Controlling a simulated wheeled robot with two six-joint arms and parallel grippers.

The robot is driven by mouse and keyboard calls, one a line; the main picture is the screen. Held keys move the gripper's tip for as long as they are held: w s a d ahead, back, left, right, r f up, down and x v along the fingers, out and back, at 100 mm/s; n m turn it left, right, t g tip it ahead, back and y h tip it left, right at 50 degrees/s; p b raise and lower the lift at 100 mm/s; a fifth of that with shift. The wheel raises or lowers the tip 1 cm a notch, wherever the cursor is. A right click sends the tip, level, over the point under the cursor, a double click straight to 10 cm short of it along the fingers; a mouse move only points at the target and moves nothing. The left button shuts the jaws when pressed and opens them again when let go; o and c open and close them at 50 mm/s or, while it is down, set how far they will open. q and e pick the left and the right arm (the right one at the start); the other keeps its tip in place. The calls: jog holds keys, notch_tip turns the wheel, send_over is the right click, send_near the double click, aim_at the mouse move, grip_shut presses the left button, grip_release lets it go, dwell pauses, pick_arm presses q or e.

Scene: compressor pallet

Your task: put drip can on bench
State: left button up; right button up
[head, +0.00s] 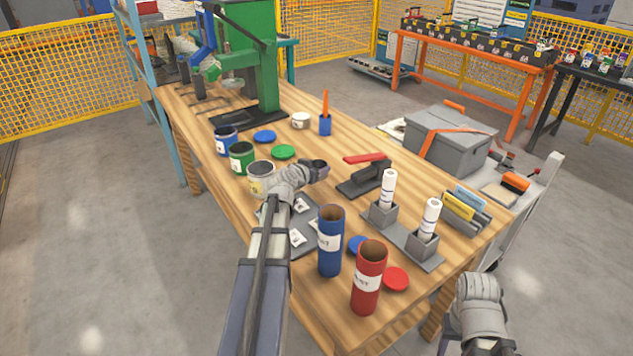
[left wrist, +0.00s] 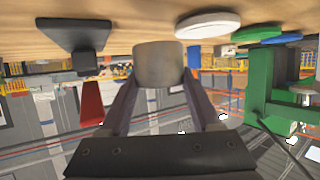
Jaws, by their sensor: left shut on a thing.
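My left gripper (head: 319,168) reaches over the middle of the wooden bench (head: 215,165). In the left wrist view, its fingers (left wrist: 160,95) are shut on a small grey can (left wrist: 162,65), which I take to be the drip can. That view is upside down, with the bench top at its upper edge. The can's lower end is at or very close to the bench; I cannot tell whether it touches. In the head view the can is mostly hidden by the gripper. My right wrist (head: 480,300) is low at the right, off the bench; its fingers are not clear.
Paint cans (head: 241,157) and a green lid (head: 283,152) lie left of the gripper. A red-handled tool (head: 365,172) stands close on its right. A blue tube (head: 330,243) and a red tube (head: 368,280) stand nearer. A green press (head: 255,65) stands at the far end.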

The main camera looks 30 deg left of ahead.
pick_arm(q)
jog(key=shift+f+b, duration=1.75)
jog(key=shift+f, duration=0.1)
jog(key=shift+f, duration=0.15)
jog(key=o, duration=1.3)
jog(key=shift+o, duration=0.2)
jog(key=shift+r, duration=0.35)
jog(key=p+v, duration=0.4)
jog(key=v, duration=0.8)
jog(key=shift+f+p, duration=0.25)
jog(key=shift+p, duration=0.05)
